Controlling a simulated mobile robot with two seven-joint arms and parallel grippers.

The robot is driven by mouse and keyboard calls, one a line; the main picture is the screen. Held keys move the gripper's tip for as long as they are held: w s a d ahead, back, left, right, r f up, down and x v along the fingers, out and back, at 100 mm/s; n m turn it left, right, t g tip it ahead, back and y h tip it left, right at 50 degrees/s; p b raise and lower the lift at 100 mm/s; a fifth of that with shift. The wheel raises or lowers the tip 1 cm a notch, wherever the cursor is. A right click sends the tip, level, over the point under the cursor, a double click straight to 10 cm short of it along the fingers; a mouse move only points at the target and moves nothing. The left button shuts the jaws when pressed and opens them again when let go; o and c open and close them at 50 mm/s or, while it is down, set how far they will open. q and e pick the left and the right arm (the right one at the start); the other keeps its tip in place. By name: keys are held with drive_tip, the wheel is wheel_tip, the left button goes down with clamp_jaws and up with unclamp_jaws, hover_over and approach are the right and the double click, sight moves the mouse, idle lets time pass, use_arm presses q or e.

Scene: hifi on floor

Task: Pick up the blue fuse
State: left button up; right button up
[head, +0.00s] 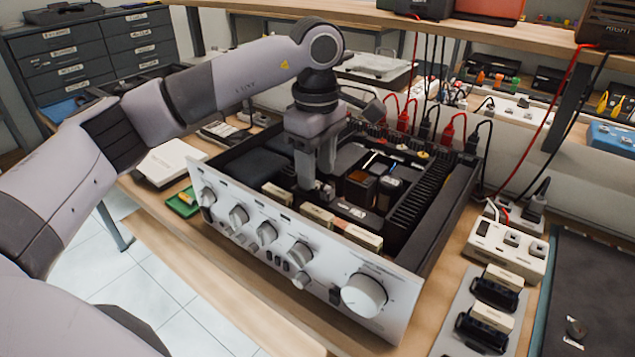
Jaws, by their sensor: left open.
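The open hifi amplifier (270,248) sits on the wooden workbench with its silver knobbed front panel facing me. My left gripper (317,185) points down into the open chassis, its fingers apart among the parts inside. I cannot clearly make out a blue fuse. A slim pale-blue and white piece (371,159) shows inside the chassis, right of the gripper, but it is too small to identify. The fingers hide part of the chassis interior, and I cannot tell if they touch anything. My right gripper is out of view.
Dark heatsink fins (418,200) line the chassis's right side. Cream blocks (362,236) stand behind the front panel. A white power strip (507,250) and a grey tray (462,318) of black parts lie at right. Red and black cables (447,130) hang behind.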

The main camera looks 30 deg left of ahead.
use_arm(q)
drive_tip(key=shift+f, duration=0.9)
clamp_jaws()
drive_tip(key=shift+w+r, duration=0.1)
drive_tip(key=shift+r, duration=0.05)
wheel_tip(320, 180, up, 20)
drive_tip(key=p, duration=0.3)
idle(0.3)
wheel_tip(320, 180, up, 7)
drive_tip(key=p, duration=0.8)
hover_over(317, 182)
drive_tip(key=shift+r, duration=0.15)
